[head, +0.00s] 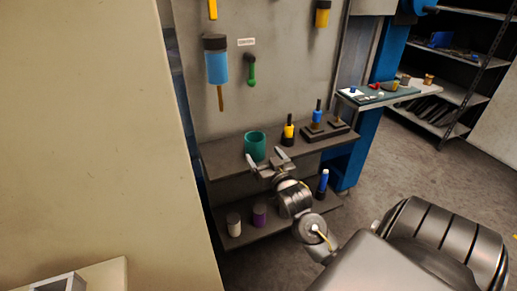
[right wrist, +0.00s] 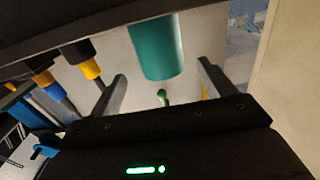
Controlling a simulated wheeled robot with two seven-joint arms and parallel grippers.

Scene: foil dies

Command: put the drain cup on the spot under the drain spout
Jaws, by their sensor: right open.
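A teal cup (head: 255,147), which looks like the drain cup, stands upright on the upper wall shelf (head: 222,158). My right gripper (head: 267,158) is open in front of the cup. In the right wrist view the cup (right wrist: 155,48) shows between and beyond the open fingers (right wrist: 158,88). I cannot tell whether they touch it. A green fitting (head: 251,72) hangs on the wall above the shelf, below a small label; I cannot tell whether it is the drain spout. The spot under it is not clearly marked. My left gripper is out of view.
Yellow-banded (head: 288,133) and blue-banded (head: 317,113) tools stand right of the cup, the latter on a dark block (head: 325,131). A blue cylinder (head: 216,65) hangs above. White (head: 234,225) and purple (head: 259,215) containers stand on the lower shelf.

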